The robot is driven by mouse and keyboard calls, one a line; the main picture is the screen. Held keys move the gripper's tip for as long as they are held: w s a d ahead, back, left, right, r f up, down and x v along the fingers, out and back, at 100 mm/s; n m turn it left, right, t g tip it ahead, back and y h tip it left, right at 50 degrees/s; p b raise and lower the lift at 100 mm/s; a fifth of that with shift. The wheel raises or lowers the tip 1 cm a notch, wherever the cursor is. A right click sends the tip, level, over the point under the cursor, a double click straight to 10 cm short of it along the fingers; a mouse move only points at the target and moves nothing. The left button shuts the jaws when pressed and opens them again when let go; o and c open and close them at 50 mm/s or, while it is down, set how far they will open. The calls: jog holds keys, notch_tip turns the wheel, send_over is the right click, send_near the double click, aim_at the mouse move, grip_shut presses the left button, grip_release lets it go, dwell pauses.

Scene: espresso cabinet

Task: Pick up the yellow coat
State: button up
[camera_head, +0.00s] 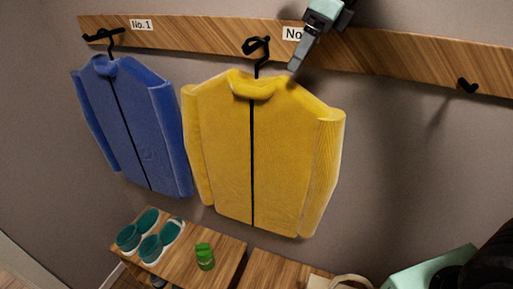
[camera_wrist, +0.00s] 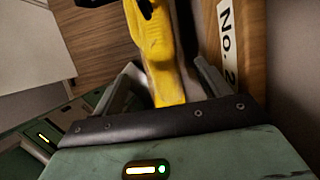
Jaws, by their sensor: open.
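The yellow coat (camera_head: 230,140) hangs from a black hanger on a black hook (camera_head: 256,46) in the middle of the head view. It has a dark front line and a thick collar. My gripper (camera_head: 294,66) is just right of the hanger, above the coat's shoulder and in front of the No. label. In the wrist view, my gripper (camera_wrist: 165,80) is open, and the yellow coat (camera_wrist: 155,45) shows in the gap between its fingers. I cannot tell whether a finger touches the coat.
A blue coat (camera_head: 130,125) hangs at the left under the No.1 label. The wooden rail (camera_head: 400,65) runs along the wall, with a bare hook (camera_head: 467,86) at the right. Green shoes (camera_head: 148,247) and a small green item (camera_head: 205,256) rest on a wooden bench (camera_head: 222,245) below.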

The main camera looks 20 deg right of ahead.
aim_at(288, 80)
jog(key=x, duration=0.5)
jog(key=shift+f+p, duration=0.1)
jog(key=shift+p, duration=0.3)
jog(key=shift+p+x, duration=0.85)
jog(key=shift+x, duration=1.9)
jog(key=shift+d, duration=0.15)
jog(key=c, duration=1.5)
grip_shut()
